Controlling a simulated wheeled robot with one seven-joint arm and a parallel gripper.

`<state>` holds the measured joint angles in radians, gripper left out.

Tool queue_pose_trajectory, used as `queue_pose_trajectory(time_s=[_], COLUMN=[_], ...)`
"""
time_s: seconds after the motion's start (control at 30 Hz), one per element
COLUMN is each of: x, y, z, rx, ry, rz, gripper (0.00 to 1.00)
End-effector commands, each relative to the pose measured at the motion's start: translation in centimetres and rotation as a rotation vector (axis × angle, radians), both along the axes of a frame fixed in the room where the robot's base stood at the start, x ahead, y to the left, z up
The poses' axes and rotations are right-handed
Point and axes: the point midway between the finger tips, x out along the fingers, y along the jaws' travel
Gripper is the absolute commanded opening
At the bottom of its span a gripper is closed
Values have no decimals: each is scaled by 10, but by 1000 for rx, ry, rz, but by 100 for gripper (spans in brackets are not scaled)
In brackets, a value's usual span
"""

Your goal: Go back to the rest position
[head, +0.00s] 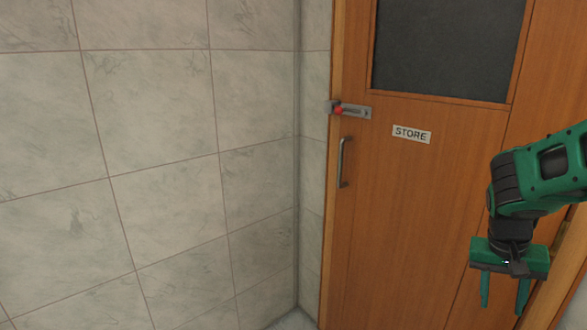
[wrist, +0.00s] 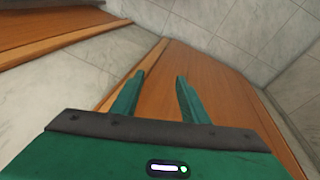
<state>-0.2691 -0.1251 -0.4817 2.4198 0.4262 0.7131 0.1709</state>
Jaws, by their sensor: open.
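My gripper (head: 504,296) hangs at the lower right of the head view, green with a dark wrist, its two fingers pointing down. The fingers are apart with nothing between them. The wrist view shows the same open fingers (wrist: 158,90), with bare floor, wall and wood surfaces beyond them. The gripper is in front of the right part of the wooden door and is not at its handle or bolt.
A wooden door (head: 390,220) marked STORE (head: 411,134) appears closed, with a dark window (head: 445,45). It has a metal handle (head: 343,162) and a bolt with a red knob (head: 350,111). A tiled wall (head: 150,160) fills the left.

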Motion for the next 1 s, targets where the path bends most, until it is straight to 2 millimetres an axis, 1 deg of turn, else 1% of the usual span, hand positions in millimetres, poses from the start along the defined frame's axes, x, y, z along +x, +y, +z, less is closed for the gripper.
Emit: queue_pose_trajectory(time_s=[0.03,0.2,0.3,0.4,0.5,0.67,1.0], x=[-16,-66,-92,-114,-128,-138,-139], y=[3,25,39,51,60,66,66], z=[4,17,24,29,33,34,34], rx=[43,162,213,247,266,279,280], ry=[-2,8,11,14,18,22,23], rz=[-3,34,64,88,106,124,125], gripper=[41,41,41,41,41,41,41])
